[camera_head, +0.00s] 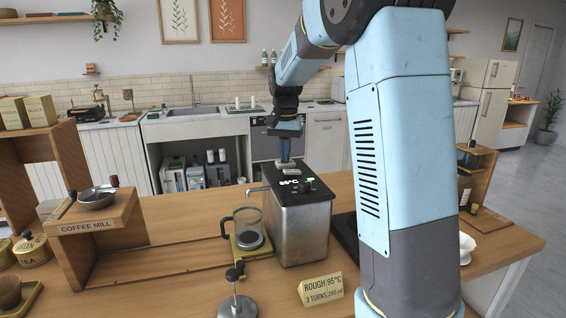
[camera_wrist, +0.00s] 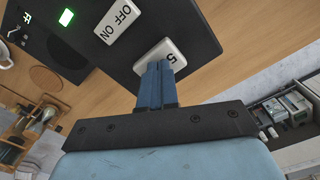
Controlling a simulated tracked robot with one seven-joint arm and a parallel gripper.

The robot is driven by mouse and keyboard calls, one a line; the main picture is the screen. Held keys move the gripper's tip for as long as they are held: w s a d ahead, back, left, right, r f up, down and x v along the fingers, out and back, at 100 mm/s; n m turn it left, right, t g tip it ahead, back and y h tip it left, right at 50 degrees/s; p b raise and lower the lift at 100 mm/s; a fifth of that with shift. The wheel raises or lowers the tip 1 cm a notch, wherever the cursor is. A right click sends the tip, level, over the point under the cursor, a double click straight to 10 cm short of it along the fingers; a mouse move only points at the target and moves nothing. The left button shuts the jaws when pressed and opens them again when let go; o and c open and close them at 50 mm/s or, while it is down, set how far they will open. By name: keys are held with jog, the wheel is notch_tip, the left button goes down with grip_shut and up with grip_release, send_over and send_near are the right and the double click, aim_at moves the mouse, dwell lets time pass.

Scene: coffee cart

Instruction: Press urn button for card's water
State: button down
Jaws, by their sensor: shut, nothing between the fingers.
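The steel urn (camera_head: 300,235) stands on the wooden counter, its dark top lit with a green "95°C". My gripper (camera_head: 284,160) points down at the far part of that top, fingers together and empty. In the wrist view the shut fingertips (camera_wrist: 160,66) are at a white button (camera_wrist: 165,55) with an upside-down "5"; they cover part of it, and I cannot tell if it is pressed. A white OFF/ON switch (camera_wrist: 117,20) lies beside it. The card (camera_head: 321,289) reads "ROUGH 95°C, 3 TURNS" and a small ml figure, apparently 200.
A glass press jug (camera_head: 248,230) with dark contents stands by the urn, below its spout (camera_head: 258,188). A tamper-like metal tool (camera_head: 237,303) is in front. The coffee mill shelf (camera_head: 92,222) with a metal bowl (camera_head: 96,199) is left. My arm hides the counter's right part.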

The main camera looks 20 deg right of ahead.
jog(key=shift+f, duration=0.15)
jog(key=shift+r, duration=1)
jog(key=shift+f, duration=1)
dwell(1.9)
jog(key=shift+r, duration=1)
